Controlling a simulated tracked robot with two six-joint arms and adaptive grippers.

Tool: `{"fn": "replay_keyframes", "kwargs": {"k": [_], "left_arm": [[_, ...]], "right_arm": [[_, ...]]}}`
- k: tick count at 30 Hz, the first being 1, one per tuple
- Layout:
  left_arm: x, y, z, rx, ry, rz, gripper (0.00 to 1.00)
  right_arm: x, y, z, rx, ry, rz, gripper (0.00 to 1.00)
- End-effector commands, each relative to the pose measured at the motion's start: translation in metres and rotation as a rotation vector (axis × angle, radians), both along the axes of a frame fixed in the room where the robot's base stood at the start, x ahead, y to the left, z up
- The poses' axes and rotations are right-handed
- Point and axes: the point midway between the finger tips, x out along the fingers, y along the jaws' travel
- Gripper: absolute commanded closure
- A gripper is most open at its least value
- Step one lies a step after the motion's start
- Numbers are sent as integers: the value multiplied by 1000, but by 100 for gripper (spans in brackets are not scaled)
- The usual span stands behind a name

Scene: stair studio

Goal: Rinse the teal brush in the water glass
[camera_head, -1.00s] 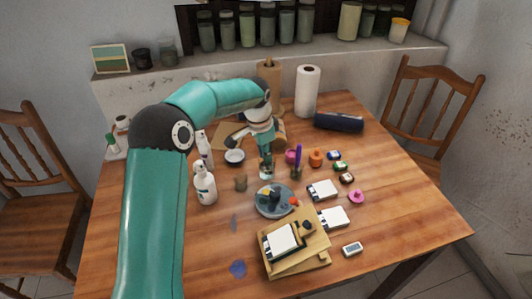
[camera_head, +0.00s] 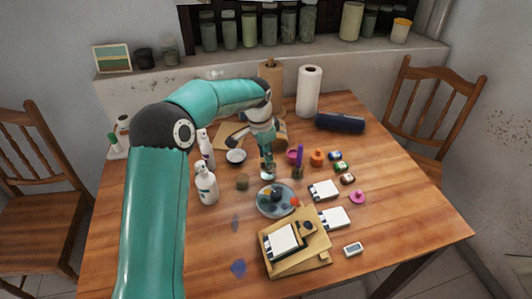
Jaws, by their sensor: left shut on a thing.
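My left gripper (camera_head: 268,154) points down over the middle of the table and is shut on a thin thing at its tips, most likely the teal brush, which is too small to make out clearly. Right below the tips stands a small clear glass (camera_head: 268,172), which looks like the water glass. The held thing's lower end seems to be at or in the glass; I cannot tell how deep. My right gripper is not in view.
A round palette (camera_head: 277,201) lies just in front of the glass. A purple brush in a holder (camera_head: 299,165) and paint pots (camera_head: 317,157) stand to the right. A wooden easel (camera_head: 315,258) is in front.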

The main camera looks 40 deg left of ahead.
Motion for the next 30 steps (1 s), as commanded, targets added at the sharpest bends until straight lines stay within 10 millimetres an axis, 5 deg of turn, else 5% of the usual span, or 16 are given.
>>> {"fn": "replay_keyframes", "kwargs": {"k": [30], "left_arm": [[0,-1,72,0,-1,-1,100]], "right_arm": [[0,0,60,0,0,0,60]]}}
